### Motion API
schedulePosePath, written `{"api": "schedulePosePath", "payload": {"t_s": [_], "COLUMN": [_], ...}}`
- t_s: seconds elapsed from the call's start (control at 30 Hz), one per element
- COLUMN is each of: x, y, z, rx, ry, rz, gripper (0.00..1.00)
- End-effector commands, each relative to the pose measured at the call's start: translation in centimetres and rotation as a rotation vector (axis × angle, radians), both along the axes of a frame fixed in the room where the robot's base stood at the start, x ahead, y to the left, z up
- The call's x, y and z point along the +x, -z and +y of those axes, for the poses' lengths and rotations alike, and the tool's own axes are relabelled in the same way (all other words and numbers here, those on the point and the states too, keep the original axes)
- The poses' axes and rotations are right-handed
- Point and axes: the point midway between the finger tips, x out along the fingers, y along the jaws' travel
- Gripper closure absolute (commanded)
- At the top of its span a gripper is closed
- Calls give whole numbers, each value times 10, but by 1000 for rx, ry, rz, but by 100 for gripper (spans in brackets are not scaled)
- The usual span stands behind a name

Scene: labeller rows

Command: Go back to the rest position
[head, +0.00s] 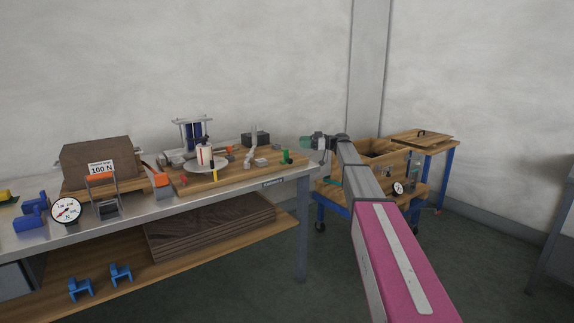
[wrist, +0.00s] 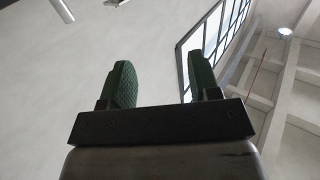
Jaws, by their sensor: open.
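My gripper (wrist: 160,88) shows in the wrist view with its two green fingers well apart and nothing between them. Behind the fingers there are only the pale wall, a window and the ceiling. In the head view my arm, with a pink and grey link, reaches from the lower right toward the room's corner. Its far end with the gripper (head: 309,143) is raised just past the right end of the workbench (head: 285,177). The fingers are small there, and I cannot make out their gap in that view.
The workbench holds a white and red cylinder (head: 204,155) on a round plate, a dial gauge (head: 66,210), a box marked 100 N (head: 95,150) and small parts. A wooden cart (head: 345,193) stands behind my arm. A side table (head: 424,139) is beyond it.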

Motion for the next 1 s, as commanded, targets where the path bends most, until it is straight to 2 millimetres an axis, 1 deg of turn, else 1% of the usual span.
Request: {"api": "schedulePosePath", "payload": {"t_s": [0.03,0.27,0.37,0.47,0.57,0.67,0.77,0.8,0.87,0.9,0.97,1.0], "x": [-5,-24,-36,-50,-68,-91,-125,-142,-170,-189,-218,-238], "y": [6,37,54,74,100,129,168,186,214,232,258,275], "z": [1,5,6,8,9,9,7,5,1,-3,-9,-14], "rx": [-13,-84,-125,-175,-236,-312,-409,-457,-533,-585,-662,-713], "ry": [3,24,37,55,81,116,172,203,257,299,366,416], "rz": [16,111,164,228,307,402,522,579,671,730,816,870], "gripper": [44,44,44,44,44,44,44,44,44,44,44,44]}}
